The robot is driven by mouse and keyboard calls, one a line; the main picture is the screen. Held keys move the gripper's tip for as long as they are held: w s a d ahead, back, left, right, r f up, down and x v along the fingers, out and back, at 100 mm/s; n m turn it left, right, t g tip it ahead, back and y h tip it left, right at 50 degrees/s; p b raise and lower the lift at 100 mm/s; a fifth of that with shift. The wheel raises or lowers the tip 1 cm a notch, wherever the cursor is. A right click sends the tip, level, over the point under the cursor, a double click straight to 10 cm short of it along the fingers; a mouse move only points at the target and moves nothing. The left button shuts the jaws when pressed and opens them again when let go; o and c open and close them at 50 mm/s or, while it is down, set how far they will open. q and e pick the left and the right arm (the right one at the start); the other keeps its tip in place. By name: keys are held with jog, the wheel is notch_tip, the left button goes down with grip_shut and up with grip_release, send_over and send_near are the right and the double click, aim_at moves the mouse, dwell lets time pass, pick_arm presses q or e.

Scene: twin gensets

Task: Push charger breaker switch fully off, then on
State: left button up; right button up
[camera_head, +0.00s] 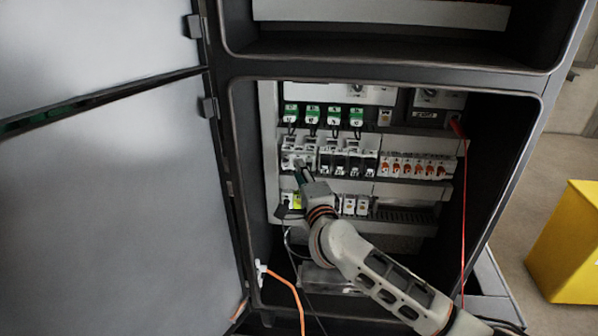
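An open dark cabinet (388,86) holds a middle row of breakers. A pale breaker block (298,152) sits at the left end of this row, and darker breakers (349,162) sit to its right. The labels are too small to tell which one is the charger breaker. My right gripper (301,174) is inside the cabinet, its fingertips at the lower edge of the pale block. I cannot tell if they touch it or whether the fingers are open or shut. The switch position cannot be made out. My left gripper is not in view.
Green relays (334,115) sit above the breaker row, and orange-marked terminals (416,167) sit to its right. A red cable (463,200) hangs at the right, an orange cable (288,285) at lower left. The cabinet door (105,200) stands open at left. A yellow box (570,245) is outside.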

jog(key=shift+x, duration=0.8)
grip_shut()
